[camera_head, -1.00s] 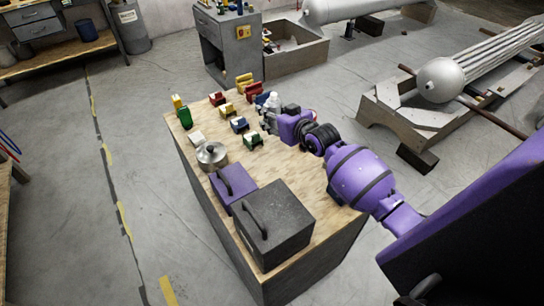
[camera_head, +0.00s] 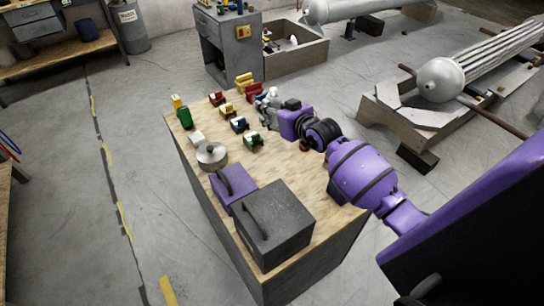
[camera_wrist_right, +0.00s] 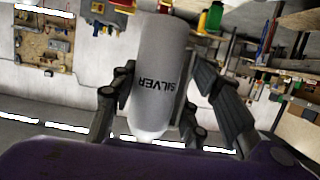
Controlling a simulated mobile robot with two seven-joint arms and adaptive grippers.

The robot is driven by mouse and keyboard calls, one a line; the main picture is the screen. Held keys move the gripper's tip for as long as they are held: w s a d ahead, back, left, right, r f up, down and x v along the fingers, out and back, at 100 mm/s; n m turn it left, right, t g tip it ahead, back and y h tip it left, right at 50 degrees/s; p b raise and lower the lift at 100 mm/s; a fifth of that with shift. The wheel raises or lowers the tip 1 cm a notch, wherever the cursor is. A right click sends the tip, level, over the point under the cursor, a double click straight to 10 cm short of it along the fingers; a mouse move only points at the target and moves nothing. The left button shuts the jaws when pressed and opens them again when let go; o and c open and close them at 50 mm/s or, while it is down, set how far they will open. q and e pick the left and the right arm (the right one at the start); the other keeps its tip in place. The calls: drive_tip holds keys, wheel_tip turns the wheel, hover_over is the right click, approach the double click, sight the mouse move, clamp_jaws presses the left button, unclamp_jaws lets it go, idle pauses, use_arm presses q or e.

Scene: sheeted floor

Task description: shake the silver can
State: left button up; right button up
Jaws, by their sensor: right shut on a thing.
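The silver can (camera_wrist_right: 160,75) is a pale grey cylinder with the black word SILVER, its letters upside down in the right wrist view. It tapers to a narrow pale end at the bottom of that picture. My right gripper (camera_head: 266,102) reaches over the far right part of the wooden table. Its dark fingers stand on both sides of the can in the wrist view, shut on it. In the head view the can is small and mostly merged with the gripper, so its exact tilt is unclear. My left gripper is not in view.
Several small coloured items, among them a green one (camera_head: 185,118) and a blue one (camera_head: 239,125), stand on the wooden table (camera_head: 290,170). A metal pot (camera_head: 211,155), a purple box (camera_head: 232,186) and a dark box (camera_head: 272,224) fill its near part.

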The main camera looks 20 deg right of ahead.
wheel_tip(320, 180, down, 8)
wheel_tip(320, 180, up, 8)
drive_tip(key=shift+s+f, duration=0.1)
drive_tip(key=shift+s, duration=0.05)
wheel_tip(320, 180, down, 7)
drive_tip(key=shift+f, duration=0.2)
